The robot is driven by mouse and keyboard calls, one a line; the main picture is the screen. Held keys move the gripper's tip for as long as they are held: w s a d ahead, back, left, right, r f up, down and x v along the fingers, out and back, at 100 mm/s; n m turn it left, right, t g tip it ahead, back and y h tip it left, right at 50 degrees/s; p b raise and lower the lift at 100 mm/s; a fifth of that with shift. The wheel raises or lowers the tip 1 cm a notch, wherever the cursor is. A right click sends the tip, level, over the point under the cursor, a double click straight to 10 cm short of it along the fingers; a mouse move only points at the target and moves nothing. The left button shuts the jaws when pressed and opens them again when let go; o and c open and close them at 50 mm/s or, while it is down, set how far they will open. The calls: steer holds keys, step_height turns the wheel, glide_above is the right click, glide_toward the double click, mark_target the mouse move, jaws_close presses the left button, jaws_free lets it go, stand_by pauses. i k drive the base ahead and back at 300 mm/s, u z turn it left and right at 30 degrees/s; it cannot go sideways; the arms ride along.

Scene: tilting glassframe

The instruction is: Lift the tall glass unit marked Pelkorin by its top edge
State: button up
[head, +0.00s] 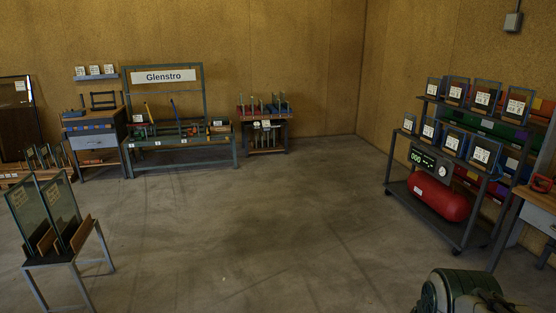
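Two tall glass units stand upright, leaning slightly, in wooden slotted supports on a small stand (62,262) at the lower left of the head view. One is the left glass unit (27,212), the other the right glass unit (62,205). Both carry pale markings on the glass, too small to read, so I cannot tell which one is marked Pelkorin. Their top edges are free and exposed. My gripper is not in view.
A workbench with a Glenstro sign (164,76) stands at the back wall. A shelf rack on the right holds small framed panels, with a red tank (437,196) low down. A dark green rounded object (450,291) is at the lower right. The middle floor is clear.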

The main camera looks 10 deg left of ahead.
mark_target(57, 196)
steer(key=u, duration=0.15)
steer(key=i, duration=1.7)
steer(key=u, duration=1.2)
steer(key=i, duration=1)
steer(key=u, duration=1.3)
steer(key=i, duration=0.3)
steer(key=u, duration=0.15)
